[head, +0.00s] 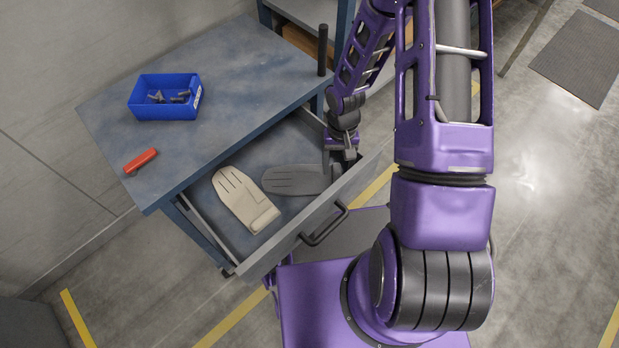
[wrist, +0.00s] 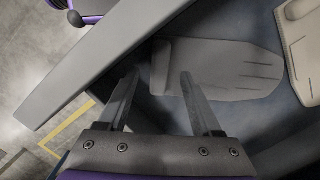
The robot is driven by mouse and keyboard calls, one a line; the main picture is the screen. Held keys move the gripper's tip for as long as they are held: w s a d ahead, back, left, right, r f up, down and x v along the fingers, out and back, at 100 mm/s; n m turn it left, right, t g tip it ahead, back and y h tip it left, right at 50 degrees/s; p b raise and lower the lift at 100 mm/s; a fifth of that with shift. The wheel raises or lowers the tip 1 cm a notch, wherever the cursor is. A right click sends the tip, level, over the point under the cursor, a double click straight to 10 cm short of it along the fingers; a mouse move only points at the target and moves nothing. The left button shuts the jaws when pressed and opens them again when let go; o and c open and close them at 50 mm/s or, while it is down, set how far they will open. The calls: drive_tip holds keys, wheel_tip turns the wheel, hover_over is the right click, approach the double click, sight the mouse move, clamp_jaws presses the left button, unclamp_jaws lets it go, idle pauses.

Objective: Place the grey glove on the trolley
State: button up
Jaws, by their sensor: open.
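The grey glove (head: 292,180) lies flat in the open drawer (head: 262,262), its fingers toward the left and its cuff end partly hidden by my gripper. In the wrist view the grey glove (wrist: 225,70) lies just beyond my fingers. My gripper (head: 334,164) is open and over the drawer at the cuff end. In the wrist view the gripper (wrist: 160,74) has its fingers apart, with the cuff edge seen between and past the tips. I cannot tell whether they touch it. I cannot make out a trolley for certain.
A beige glove (head: 243,198) lies beside the grey one. The drawer front (wrist: 105,62) rises close to my fingers. On the workbench (head: 225,75) are a blue bin (head: 165,112) with small parts, a red object (head: 140,161) and a dark upright cylinder (head: 322,50).

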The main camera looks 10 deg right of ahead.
wheel_tip(320, 180, down, 2)
drive_tip(key=shift+s+f, duration=0.15)
clamp_jaws()
idle(0.3)
